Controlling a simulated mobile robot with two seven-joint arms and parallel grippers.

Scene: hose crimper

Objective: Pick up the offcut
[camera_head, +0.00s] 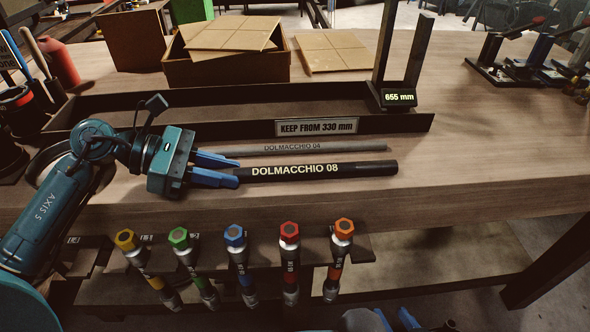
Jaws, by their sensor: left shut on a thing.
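Two hose pieces lie side by side on the wooden bench, and I cannot tell from the picture which is called the offcut. The thicker black hose (320,170) is marked DOLMACCHIO 08. The thinner grey hose (300,147) behind it is marked DOLMACCHIO 04. My left gripper (238,171) comes in from the left, its blue fingers closed at the left end of the black hose, one on each side. The upper finger lies close to the grey hose. The black hose's far end points right. Whether it is clear of the bench is hard to tell.
Behind the hoses is a long dark tray (225,131) labelled KEEP FROM 330 mm, with a 655 mm display (398,97) on its upright stop. A wooden box (228,72) stands behind. Several colour-capped tools hang below the front edge. The bench's right side (490,165) is clear.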

